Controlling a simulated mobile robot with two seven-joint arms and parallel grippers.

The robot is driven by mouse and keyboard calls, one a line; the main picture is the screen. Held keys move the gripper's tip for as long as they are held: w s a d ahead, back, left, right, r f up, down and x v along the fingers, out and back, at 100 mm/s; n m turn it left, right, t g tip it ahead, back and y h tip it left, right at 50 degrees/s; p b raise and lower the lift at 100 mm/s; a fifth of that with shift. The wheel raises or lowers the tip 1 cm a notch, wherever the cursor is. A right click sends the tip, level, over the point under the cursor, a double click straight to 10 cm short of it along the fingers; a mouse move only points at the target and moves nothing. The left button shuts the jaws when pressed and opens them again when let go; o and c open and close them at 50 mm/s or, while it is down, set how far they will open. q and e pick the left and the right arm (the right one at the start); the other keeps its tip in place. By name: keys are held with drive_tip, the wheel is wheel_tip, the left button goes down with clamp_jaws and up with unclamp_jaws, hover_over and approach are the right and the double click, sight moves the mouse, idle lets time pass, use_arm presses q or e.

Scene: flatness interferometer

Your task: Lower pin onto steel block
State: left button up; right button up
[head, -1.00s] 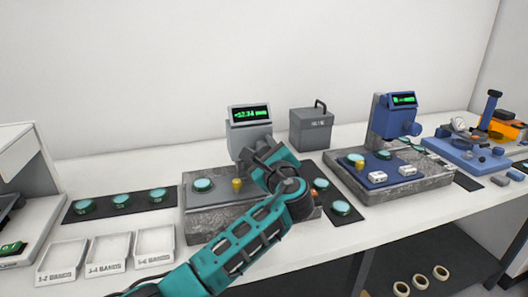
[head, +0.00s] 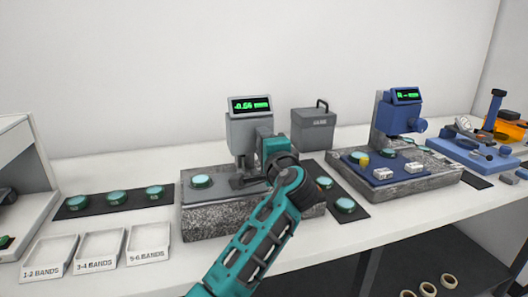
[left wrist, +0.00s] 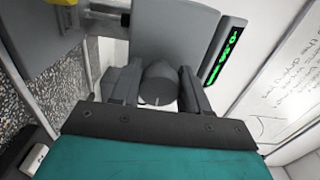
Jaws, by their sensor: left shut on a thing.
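The grey gauge (head: 248,132) stands on a speckled stone base (head: 205,216), and its green display appears to show a small negative reading. My left gripper (head: 263,142) is at the gauge's right side, its fingers mostly hidden by my wrist. In the left wrist view its two dark fingers (left wrist: 158,85) are shut on a round grey knob (left wrist: 158,82) on the gauge. The pin's tip and a steel block cannot be made out under the gauge, where a dark part (head: 243,182) shows. My right gripper is not in view.
A teal-topped disc (head: 201,181) sits on the stone base. Dark mats (head: 95,208) with more discs flank it. Labelled trays (head: 100,252) lie front left. A grey box (head: 313,130) stands behind. A blue gauge station (head: 385,130) stands to the right.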

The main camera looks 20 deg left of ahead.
use_arm(q)
drive_tip(key=shift+f+n+b, duration=0.15)
drive_tip(key=shift+n+b, duration=0.55)
drive_tip(key=shift+n, duration=0.5)
drive_tip(key=o, duration=1)
